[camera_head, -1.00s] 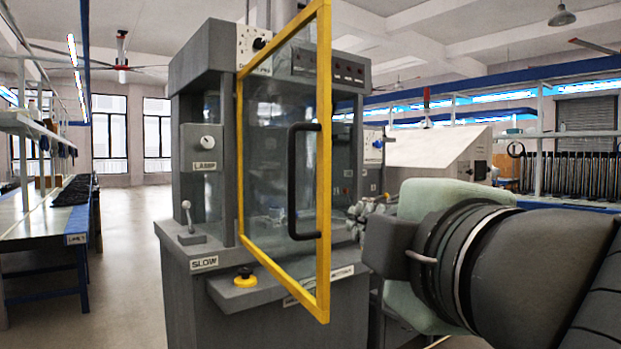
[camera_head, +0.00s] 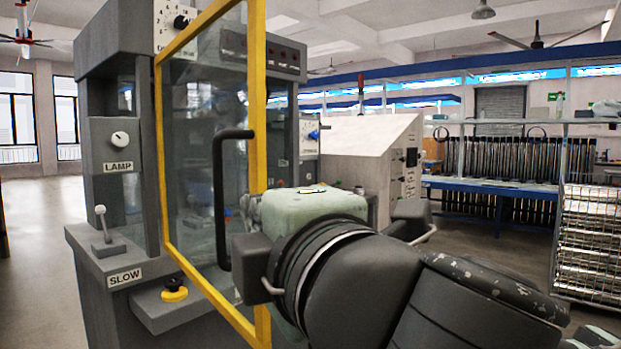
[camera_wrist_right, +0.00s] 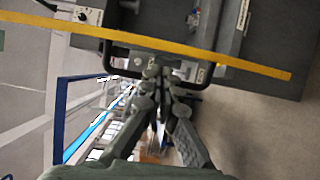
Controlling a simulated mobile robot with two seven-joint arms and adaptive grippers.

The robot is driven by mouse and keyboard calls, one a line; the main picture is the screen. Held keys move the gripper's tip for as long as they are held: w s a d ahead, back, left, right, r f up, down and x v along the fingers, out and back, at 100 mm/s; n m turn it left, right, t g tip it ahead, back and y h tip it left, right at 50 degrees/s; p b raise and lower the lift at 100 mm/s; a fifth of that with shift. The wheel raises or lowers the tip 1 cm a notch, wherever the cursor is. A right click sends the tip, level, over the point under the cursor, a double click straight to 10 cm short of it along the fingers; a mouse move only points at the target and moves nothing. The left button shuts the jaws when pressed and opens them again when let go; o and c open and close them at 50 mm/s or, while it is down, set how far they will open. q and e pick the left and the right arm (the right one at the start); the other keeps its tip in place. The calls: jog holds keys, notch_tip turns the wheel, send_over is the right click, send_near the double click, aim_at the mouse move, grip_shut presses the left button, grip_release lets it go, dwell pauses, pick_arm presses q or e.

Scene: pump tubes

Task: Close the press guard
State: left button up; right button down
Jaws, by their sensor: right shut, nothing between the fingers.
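The press guard (camera_head: 261,120) is a clear panel in a yellow frame. It stands open, swung out from the front of the grey press (camera_head: 105,215). Its black upright handle (camera_head: 220,200) is on the panel. In the wrist view the yellow frame (camera_wrist_right: 230,62) crosses the top, with the handle (camera_wrist_right: 108,58) beside it. My right gripper (camera_wrist_right: 158,68) is shut and empty, its fingertips close to the handle. I cannot tell if they touch it. In the head view my right wrist hides most of the gripper. My left gripper is not in view.
The press has a lamp dial (camera_head: 120,139), a slow lever (camera_head: 102,222) and a yellow-based knob (camera_head: 174,290) at its front. A beige control cabinet (camera_head: 350,150) stands behind. A wire rack (camera_head: 590,240) is at the right. Open floor (camera_head: 45,240) lies at the left.

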jog(key=x, duration=0.7)
jog(key=shift+w+a, duration=0.15)
jog(key=shift+w, duration=0.05)
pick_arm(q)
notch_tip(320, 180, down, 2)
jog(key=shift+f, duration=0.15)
pick_arm(e)
jog(key=shift+w, duration=0.1)
